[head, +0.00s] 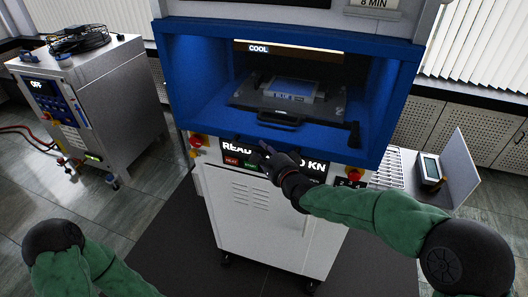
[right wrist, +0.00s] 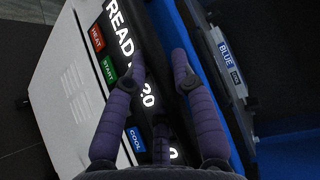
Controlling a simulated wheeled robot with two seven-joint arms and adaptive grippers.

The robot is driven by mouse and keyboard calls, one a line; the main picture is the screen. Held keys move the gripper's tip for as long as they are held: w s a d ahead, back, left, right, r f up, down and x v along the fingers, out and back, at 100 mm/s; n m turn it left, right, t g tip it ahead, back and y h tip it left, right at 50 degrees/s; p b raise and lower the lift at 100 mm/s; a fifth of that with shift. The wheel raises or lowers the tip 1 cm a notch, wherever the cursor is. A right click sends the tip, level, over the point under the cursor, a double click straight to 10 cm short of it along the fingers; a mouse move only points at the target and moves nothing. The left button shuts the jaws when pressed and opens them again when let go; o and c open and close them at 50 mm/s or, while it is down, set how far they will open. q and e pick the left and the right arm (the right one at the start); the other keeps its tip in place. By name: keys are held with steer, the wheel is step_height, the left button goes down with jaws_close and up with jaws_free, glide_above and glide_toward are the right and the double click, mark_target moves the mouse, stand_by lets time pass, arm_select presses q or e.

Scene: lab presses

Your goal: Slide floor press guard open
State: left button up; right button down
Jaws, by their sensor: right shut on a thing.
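The floor press (head: 272,220) stands in the middle of the head view, a white cabinet with a blue-framed bay above. The lower front edge (head: 350,150) of the blue frame, where the guard sits, runs just above the display panel. I cannot make out a clear pane. My right gripper (head: 264,152) is at this edge, above the READY display, shut on what seems to be the guard's dark handle, mostly hidden by the fingers. In the right wrist view its fingers (right wrist: 159,58) straddle the dark strip beside the blue edge. My left gripper is out of view.
Inside the bay lies a dark mould plate (head: 290,103) with a handle. HEAT, START and COOL buttons (right wrist: 108,70) sit close to my right fingers. A grey machine (head: 85,105) stands at left. A small device (head: 430,170) stands at right. Floor at left is mostly clear.

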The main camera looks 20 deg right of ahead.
steer(key=p, duration=0.4)
glide_toward(264, 74)
steer(key=w+a+f, duration=0.1)
steer(key=f, duration=0.1)
steer(key=w+a+f, duration=0.1)
steer(key=w+f, duration=0.1)
steer(key=f, duration=0.1)
steer(key=w+a+f, duration=0.1)
steer(key=f, duration=0.2)
steer(key=shift+w+a+f, duration=0.15)
steer(key=shift+w+a, duration=0.05)
steer(key=shift+w, duration=0.2)
step_height(264, 74, up, 10)
steer(key=p, duration=0.3)
steer(key=shift+f+p, duration=0.15)
steer(key=shift+p, duration=0.2)
steer(key=c, duration=1)
jaws_free()
steer(key=shift+f, duration=0.15)
steer(key=v, duration=1.2)
